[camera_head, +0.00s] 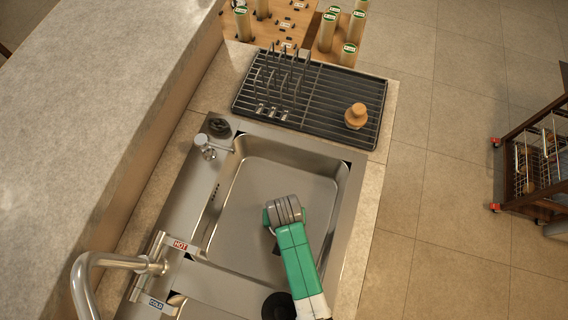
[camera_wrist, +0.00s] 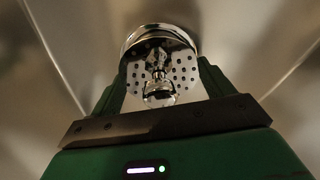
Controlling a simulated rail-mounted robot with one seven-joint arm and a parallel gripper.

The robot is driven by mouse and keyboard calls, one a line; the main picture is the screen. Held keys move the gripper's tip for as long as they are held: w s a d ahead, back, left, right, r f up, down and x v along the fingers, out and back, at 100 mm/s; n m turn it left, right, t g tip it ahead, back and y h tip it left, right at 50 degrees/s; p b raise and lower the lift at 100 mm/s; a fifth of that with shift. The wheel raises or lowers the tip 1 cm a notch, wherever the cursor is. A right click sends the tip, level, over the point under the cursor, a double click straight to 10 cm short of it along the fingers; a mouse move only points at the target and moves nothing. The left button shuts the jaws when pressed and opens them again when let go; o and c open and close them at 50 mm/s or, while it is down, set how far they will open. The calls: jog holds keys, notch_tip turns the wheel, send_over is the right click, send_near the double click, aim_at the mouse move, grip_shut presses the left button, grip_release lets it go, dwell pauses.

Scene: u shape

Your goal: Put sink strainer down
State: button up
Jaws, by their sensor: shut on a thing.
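The sink strainer (camera_wrist: 184,68) is a round shiny metal cup with a perforated plate and a small knob in its middle. In the wrist view it sits between the two green fingers of my gripper (camera_wrist: 163,90), which is shut on it. Blurred sink metal lies around it. In the head view my green and grey arm reaches over the sink basin (camera_head: 265,185). There the strainer and fingertips are hidden beneath the arm. I cannot tell whether the strainer touches the basin.
A black drying rack (camera_head: 340,95) with a wooden knobbed object (camera_head: 356,116) stands beyond the sink. A curved faucet (camera_head: 105,262) with hot and cold handles is at the left. A second basin (camera_head: 215,293) is at the bottom. A dark round object (camera_head: 279,307) lies beside my arm.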

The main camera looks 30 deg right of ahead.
jog(key=shift+s+f, duration=0.1)
jog(key=shift+f, duration=0.55)
jog(key=o, duration=0.9)
jog(key=shift+a, duration=0.15)
jog(key=shift+c, duration=0.2)
jog(key=shift+o, duration=0.4)
jog(key=shift+a, duration=0.15)
jog(key=shift+f, duration=0.15)
jog(key=shift+b, duration=0.3)
jog(key=r+p, duration=0.1)
jog(key=r, duration=0.3)
jog(key=r+p, duration=0.1)
jog(key=r, duration=0.4)
jog(key=s+r+p, duration=0.1)
jog(key=r, duration=0.3)
jog(key=shift+r+p, duration=0.3)
